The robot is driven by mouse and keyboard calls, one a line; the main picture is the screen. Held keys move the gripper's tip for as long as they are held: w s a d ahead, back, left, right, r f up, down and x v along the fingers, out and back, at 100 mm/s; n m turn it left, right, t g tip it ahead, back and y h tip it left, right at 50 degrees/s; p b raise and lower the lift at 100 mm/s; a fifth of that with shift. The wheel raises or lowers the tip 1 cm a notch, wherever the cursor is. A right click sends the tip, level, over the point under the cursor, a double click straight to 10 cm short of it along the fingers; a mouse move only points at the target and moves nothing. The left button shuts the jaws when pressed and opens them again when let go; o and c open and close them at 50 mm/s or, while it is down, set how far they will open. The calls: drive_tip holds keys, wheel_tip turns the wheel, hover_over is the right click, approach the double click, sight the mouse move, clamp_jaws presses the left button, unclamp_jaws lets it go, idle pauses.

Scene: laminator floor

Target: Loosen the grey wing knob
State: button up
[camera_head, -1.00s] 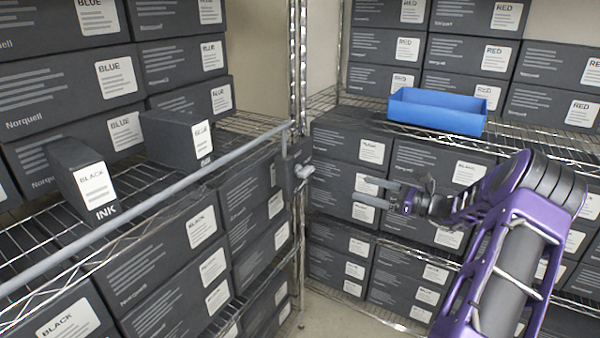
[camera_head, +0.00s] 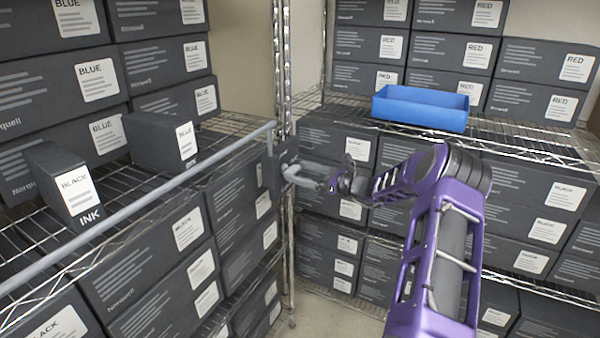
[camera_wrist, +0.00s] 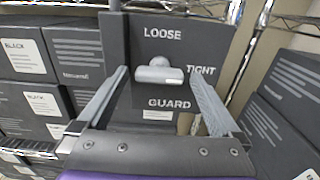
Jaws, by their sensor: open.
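The grey wing knob (camera_wrist: 158,72) sits on a dark plate (camera_wrist: 200,38) lettered LOOSE at the top, TIGHT at the right and GUARD at the bottom. Its bar lies nearly level, with one end towards TIGHT. In the head view the knob (camera_head: 291,171) is at the shelf post, largely merged with my fingertips. My gripper (camera_wrist: 158,85) is open, with one finger on each side of the knob and gaps showing between. In the head view my gripper (camera_head: 308,175) reaches in from the right. Whether a finger touches the knob cannot be told.
A grey guard rail (camera_head: 150,200) runs along the left shelf front to the plate. Ink boxes (camera_head: 160,142) stand on the shelf behind it. A blue tray (camera_head: 420,108) is on the right shelf, above my arm. Stacked cartons fill both shelves.

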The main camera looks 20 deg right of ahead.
drive_tip(key=shift+w+a, duration=0.25)
drive_tip(key=shift+w, duration=0.05)
drive_tip(key=c, duration=1.2)
